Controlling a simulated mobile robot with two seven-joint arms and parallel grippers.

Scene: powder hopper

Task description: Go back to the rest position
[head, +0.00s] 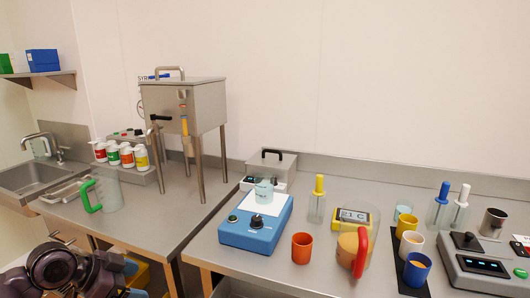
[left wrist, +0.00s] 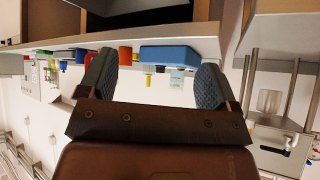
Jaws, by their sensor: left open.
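My left gripper (left wrist: 155,70) shows in the left wrist view with its two dark padded fingers wide apart and nothing between them. In the head view part of my left arm shows at the lower left corner, below the bench's front edge; its fingertips cannot be made out there. My right gripper is in neither view. The steel powder hopper (head: 183,105) stands on four legs on the left bench, with its lid closed, and also shows upside down at the right of the left wrist view (left wrist: 277,134).
A green-handled jug (head: 107,193) stands on the left bench near my left arm. Several capped bottles (head: 127,155) are behind it. A blue balance (head: 256,222), an orange cup (head: 302,248) and a red-handled jug (head: 349,252) stand on the right bench. A sink (head: 35,178) is far left.

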